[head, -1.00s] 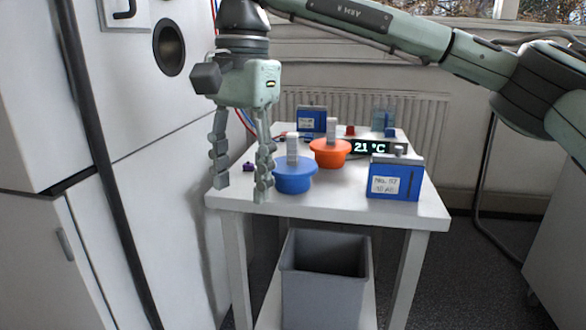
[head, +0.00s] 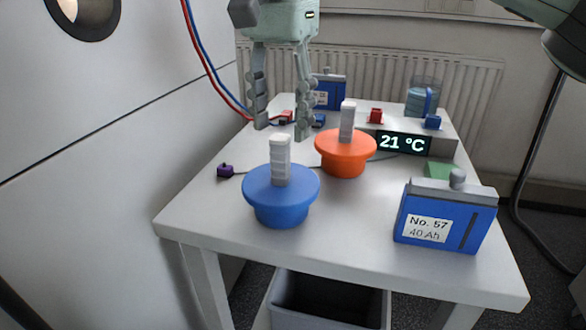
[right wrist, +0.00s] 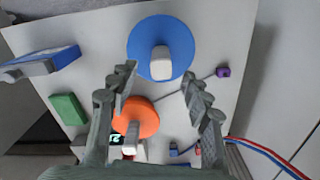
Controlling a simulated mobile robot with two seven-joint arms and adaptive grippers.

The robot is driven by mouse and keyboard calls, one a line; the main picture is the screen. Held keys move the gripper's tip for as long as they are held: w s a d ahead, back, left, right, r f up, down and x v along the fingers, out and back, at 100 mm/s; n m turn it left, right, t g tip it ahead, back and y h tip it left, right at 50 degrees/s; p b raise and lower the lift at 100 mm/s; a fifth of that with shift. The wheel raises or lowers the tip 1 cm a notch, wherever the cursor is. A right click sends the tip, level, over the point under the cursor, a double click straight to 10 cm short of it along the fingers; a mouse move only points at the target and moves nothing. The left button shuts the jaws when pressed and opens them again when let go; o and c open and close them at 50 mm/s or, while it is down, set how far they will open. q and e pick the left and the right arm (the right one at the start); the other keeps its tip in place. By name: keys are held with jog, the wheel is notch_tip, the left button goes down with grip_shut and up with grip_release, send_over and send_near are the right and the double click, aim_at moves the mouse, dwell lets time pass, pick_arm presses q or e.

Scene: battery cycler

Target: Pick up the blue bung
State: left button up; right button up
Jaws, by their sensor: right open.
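The blue bung (head: 281,200) is a wide blue plug with a pale upright handle, standing on the white table near its front left. It also shows in the right wrist view (right wrist: 181,40), seen from above. My right gripper (head: 282,132) is open and empty. In the head view it hangs above the table, with its fingertips higher than the bung. In the right wrist view the bung lies ahead of and between the two fingertips (right wrist: 160,82), apart from them. My left gripper is not in view.
An orange bung (head: 345,150) stands right of the blue one. A blue battery block (head: 445,218) is at the front right, another (head: 329,92) at the back. A temperature display (head: 403,143) and purple piece (head: 225,171) are on the table (head: 350,240). A grey bin (head: 330,302) stands below.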

aim_at(280, 162)
jog(key=shift+w+d+f, duration=0.1)
jog(key=shift+w, duration=0.15)
jog(key=shift+f, duration=0.3)
jog(key=f, duration=0.6)
jog(key=shift+s+f, duration=0.15)
jog(key=shift+s, duration=0.15)
jog(key=shift+f, duration=0.35)
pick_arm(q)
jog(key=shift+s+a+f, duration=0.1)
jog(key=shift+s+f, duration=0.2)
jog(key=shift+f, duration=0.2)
pick_arm(e)
jog(key=shift+c, duration=0.4)
jog(key=shift+c, duration=1.1)
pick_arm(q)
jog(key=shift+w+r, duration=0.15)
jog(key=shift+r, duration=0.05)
pick_arm(e)
jog(key=shift+a+r, duration=0.1)
jog(key=shift+a, duration=0.1)
grip_shut()
